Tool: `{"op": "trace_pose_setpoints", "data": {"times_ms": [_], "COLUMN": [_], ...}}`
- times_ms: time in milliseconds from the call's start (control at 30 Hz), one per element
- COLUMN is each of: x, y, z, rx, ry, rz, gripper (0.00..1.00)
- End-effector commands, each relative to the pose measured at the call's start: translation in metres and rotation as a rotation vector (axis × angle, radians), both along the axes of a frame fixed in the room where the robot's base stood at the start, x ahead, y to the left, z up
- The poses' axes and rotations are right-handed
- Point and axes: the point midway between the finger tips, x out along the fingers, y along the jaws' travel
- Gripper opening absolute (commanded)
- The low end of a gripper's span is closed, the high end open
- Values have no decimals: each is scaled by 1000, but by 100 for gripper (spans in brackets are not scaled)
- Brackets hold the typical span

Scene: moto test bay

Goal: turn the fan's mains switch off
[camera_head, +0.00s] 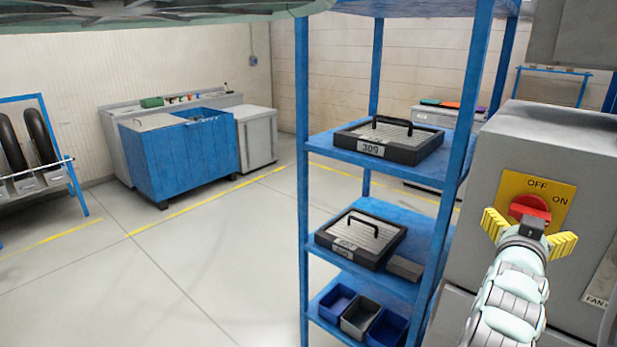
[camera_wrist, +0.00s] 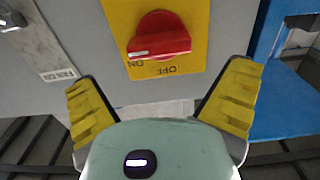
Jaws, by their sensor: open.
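The red rotary mains switch (camera_head: 530,207) sits on a yellow plate (camera_head: 510,186) on the front of a grey cabinet (camera_head: 555,135). The plate reads OFF at the top and ON at the right. In the wrist view the red knob (camera_wrist: 160,37) appears upside down. The white mark on its handle lies at the ON end. My gripper (camera_head: 528,234) has yellow ribbed fingers and is spread open in front of the switch. In the wrist view my gripper (camera_wrist: 162,95) has one finger either side of the knob, apart from it. Nothing is held.
A blue shelf rack (camera_head: 453,190) with black-handled cases and small bins stands close left of the cabinet. A label (camera_wrist: 52,50) starting with FAN shows on the cabinet. A blue workbench (camera_head: 180,155) and a tyre rack (camera_head: 40,160) stand farther back. The floor at left is clear.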

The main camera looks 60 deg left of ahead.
Motion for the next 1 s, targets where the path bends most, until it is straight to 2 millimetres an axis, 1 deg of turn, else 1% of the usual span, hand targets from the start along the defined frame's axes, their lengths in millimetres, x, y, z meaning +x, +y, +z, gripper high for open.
{"op": "trace_pose_setpoints", "data": {"times_ms": [33, 300, 500, 700, 1000], "x": [7, 35, 50, 58, 59], "y": [0, 8, 13, 15, 16], "z": [2, 2, 1, 1, 1], "rx": [-2, 1, 1, 2, 2], "ry": [3, 1, 0, 0, -2], "rz": [-3, -3, -4, -2, -2], "gripper": [100, 100, 100, 100, 100]}}
